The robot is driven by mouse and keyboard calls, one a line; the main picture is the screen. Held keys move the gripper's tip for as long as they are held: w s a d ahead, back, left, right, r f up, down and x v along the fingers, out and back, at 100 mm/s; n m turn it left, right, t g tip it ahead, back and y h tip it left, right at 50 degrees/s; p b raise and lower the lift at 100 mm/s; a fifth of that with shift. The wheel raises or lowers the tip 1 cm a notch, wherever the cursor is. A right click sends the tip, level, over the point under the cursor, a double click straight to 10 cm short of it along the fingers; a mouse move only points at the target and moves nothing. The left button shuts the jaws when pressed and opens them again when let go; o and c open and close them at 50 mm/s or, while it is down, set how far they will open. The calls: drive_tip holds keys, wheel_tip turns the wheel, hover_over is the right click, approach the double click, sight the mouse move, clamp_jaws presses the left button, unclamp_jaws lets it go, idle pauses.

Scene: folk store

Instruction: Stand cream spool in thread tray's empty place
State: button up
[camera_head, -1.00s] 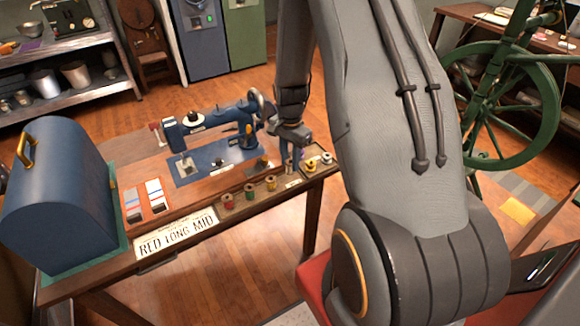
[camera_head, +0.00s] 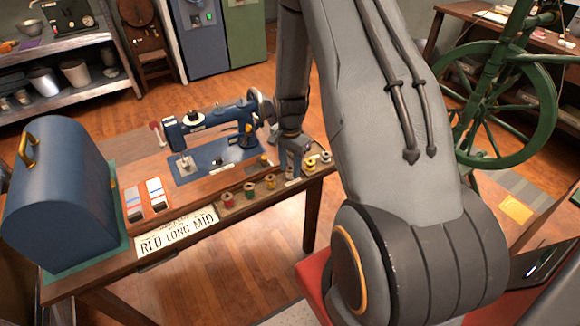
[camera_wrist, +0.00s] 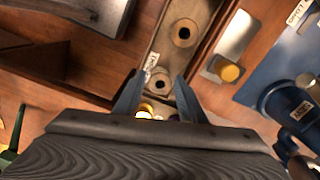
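The thread tray (camera_head: 238,208) lies along the table's front edge with red (camera_head: 228,200), green (camera_head: 249,190) and yellow (camera_head: 270,181) spools on its left part. A pale spool (camera_head: 311,163), perhaps the cream one, stands at its right part beside a yellowish one (camera_head: 326,157). My gripper (camera_head: 294,172) points down over the tray between these groups. In the wrist view its open fingers (camera_wrist: 159,77) stand either side of a tan disc with a dark hole (camera_wrist: 160,84); I cannot tell whether that is a seat or a spool top. Nothing is visibly clamped. A pale spool is partly hidden below.
The blue sewing machine (camera_head: 213,140) stands just behind the tray, close to my gripper. A blue domed case (camera_head: 58,200) and a lettered sign (camera_head: 176,234) are at the left. A green spinning wheel (camera_head: 510,95) is at the right. Floor is open before the table.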

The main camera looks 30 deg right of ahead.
wheel_tip(320, 180, up, 12)
drive_tip(key=b, duration=0.3)
drive_tip(key=s+a+r+n, duration=0.4)
drive_tip(key=s+a+n, duration=0.3)
drive_tip(key=s+a+r+n+t, duration=0.1)
drive_tip(key=s+a+r+n, duration=0.3)
drive_tip(key=s+a+n, duration=0.3)
drive_tip(key=shift+s+a+r, duration=0.4)
drive_tip(key=shift+s+a, duration=0.15)
drive_tip(key=shift+s, duration=0.05)
idle(0.6)
